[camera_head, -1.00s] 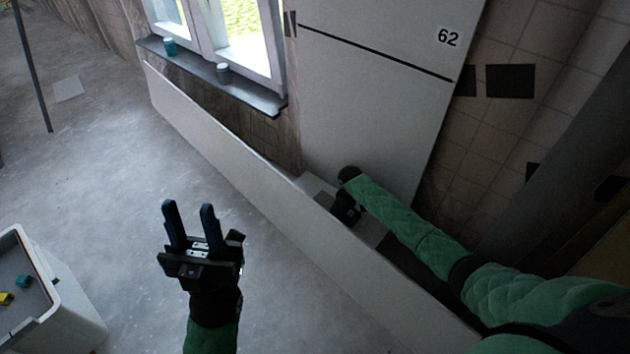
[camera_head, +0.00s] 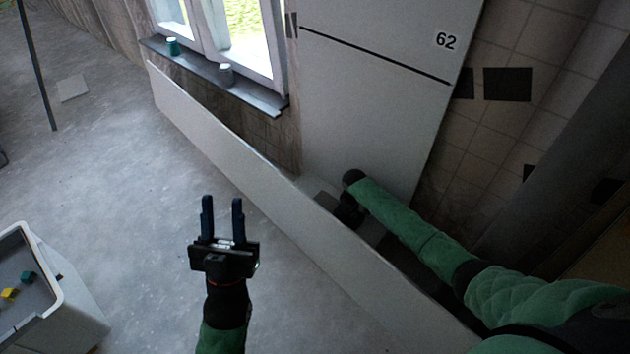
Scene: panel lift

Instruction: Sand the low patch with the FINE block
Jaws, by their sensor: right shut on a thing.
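My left gripper (camera_head: 222,203) is open and empty, fingers pointing up the picture, over the bare floor left of the long low white panel. My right arm comes in from the right, and my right gripper (camera_head: 347,214) is low down behind the panel's top edge, at the foot of the tall white board (camera_head: 375,95). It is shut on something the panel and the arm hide. No low patch can be made out. A yellow block (camera_head: 9,294) and a teal block (camera_head: 27,277) lie in a grey-white bin at the lower left. No FINE marking is readable.
The long low white panel (camera_head: 230,165) runs diagonally between my two grippers. Two small jars, one teal (camera_head: 173,47) and one grey with a white lid (camera_head: 226,74), stand on the window sill. The bin (camera_head: 75,310) stands at the lower left. The concrete floor between is clear.

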